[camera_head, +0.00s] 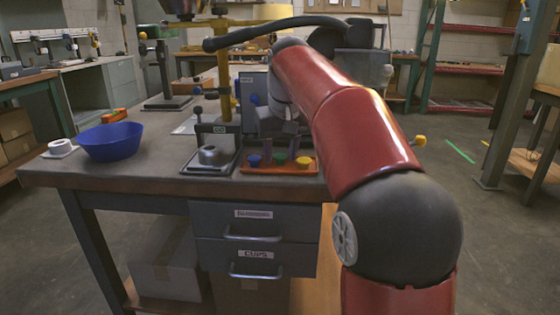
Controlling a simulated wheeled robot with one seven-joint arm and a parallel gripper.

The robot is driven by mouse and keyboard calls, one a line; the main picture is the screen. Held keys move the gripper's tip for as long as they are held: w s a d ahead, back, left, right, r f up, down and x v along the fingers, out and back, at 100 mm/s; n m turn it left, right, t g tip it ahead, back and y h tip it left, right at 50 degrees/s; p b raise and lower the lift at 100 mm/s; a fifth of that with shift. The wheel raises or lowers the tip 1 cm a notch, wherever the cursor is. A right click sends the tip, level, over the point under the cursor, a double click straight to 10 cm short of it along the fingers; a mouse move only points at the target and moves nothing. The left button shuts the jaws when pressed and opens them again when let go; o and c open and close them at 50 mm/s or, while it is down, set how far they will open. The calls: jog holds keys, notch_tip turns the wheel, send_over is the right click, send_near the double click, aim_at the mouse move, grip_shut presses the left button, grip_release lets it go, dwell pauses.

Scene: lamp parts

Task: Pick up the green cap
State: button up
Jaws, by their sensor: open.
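The green cap (280,159) sits on an orange tray (280,170) near the front edge of the workbench. A blue cap (254,160) is to its left and a yellow cap (304,161) to its right on the same tray. My gripper (280,152) points down over the tray, with its dark fingers apart, one towards each side of the green cap. It looks open and empty. Whether the fingers touch the cap cannot be told from this view.
A metal fixture (209,158) stands just left of the tray. A blue bowl (110,142) and a white ring (60,147) are at the bench's left end. A blue-grey box (249,96) stands behind the tray. My red arm hides the bench's right side.

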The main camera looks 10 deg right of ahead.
jog(key=shift+c, duration=0.2)
jog(key=c, duration=0.7)
jog(key=shift+r, duration=0.15)
